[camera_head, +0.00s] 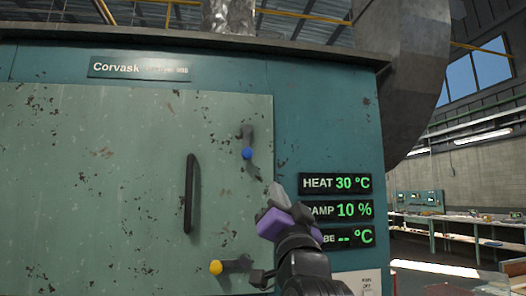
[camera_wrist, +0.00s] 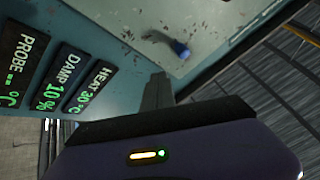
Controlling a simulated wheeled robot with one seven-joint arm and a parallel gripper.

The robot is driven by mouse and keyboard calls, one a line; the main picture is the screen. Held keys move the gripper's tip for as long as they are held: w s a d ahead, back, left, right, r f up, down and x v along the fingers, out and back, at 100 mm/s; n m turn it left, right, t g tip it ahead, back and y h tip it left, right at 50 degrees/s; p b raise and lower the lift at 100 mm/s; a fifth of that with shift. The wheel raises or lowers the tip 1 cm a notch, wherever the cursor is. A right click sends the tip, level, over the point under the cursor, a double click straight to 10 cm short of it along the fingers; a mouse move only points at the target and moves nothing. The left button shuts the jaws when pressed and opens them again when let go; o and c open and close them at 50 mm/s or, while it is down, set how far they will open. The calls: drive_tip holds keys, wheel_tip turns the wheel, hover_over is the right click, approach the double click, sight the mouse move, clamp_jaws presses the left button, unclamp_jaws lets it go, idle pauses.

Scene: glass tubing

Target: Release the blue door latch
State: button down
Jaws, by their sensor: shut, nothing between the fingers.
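The blue door latch (camera_head: 247,153) is a dark lever with a blue ball end, hanging downward near the upper right of the green door (camera_head: 110,190). It also shows in the wrist view (camera_wrist: 180,49), beyond my fingers. My gripper (camera_head: 276,192) is shut and empty, below and to the right of the blue latch in the head view, apart from it. Its shut fingers also show in the wrist view (camera_wrist: 158,92). A second latch with a yellow ball (camera_head: 216,267) lies sideways near the door's lower right. The door looks closed.
Display panels reading HEAT 30 °C (camera_head: 336,184), 10 % and a blank probe value sit right of the door, partly behind my gripper. Workbenches (camera_head: 450,228) stand far right.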

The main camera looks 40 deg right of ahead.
sight(247, 143)
drive_tip(key=s+d+r+m+g+y+p, duration=0.1)
drive_tip(key=s+d+r+m, duration=0.3)
drive_tip(key=r, duration=0.5)
drive_tip(key=s+d+r+m+g+y+p, duration=0.1)
drive_tip(key=s+d+r+m+y, duration=0.15)
drive_tip(key=r, duration=0.75)
drive_tip(key=w+a+f+g+y, duration=0.2)
drive_tip(key=a+f+y, duration=0.1)
drive_tip(key=f+y, duration=0.2)
wheel_tip(247, 143, down, 2)
drive_tip(key=shift+w+f, duration=0.2)
drive_tip(key=shift+w+m, duration=0.1)
drive_tip(key=shift+m, duration=0.15)
drive_tip(key=w+f+p, duration=0.1)
drive_tip(key=w+p, duration=0.3)
drive_tip(key=w, duration=0.7)
drive_tip(key=shift+w+a+p, duration=0.15)
drive_tip(key=shift+w+p, duration=0.05)
drive_tip(key=shift+p, duration=0.15)
drive_tip(key=shift+a+f, duration=0.1)
drive_tip(key=shift+a, duration=0.05)
